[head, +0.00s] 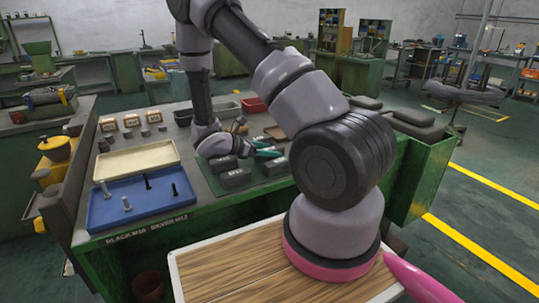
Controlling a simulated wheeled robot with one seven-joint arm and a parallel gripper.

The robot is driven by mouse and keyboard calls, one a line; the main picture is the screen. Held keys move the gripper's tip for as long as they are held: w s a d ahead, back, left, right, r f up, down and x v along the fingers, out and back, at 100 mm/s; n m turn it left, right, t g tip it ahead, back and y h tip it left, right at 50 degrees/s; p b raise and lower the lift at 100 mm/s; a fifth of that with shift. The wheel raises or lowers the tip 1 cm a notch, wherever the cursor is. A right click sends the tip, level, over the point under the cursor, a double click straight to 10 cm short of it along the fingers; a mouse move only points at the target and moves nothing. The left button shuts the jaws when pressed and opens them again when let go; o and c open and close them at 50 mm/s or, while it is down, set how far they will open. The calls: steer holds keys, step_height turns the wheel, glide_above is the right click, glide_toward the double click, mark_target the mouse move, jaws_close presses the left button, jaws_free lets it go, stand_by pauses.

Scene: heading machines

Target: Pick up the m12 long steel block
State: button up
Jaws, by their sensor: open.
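Several dark grey blocks lie on a green mat on the workbench, in the middle of the head view. The nearest is a long dark block (235,178) with small pale lettering on its front, too small to read surely. Another dark block (223,163) lies just behind it. I cannot tell for certain which is the M12 long steel block. My gripper (269,150) has teal fingers and is open. It is over the mat, to the right of and behind these blocks. No block shows between the fingers, though my arm's wrist hides part of this area.
A blue tray (104,221) with several upright bolts and a cream tray (101,171) stand on the bench's left. A red bin (254,106) and grey bins stand at the back. Small labelled boxes (131,120) line the back left.

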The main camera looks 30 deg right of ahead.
mark_target(275, 150)
steer(key=shift+x, duration=1.55)
jaws_close()
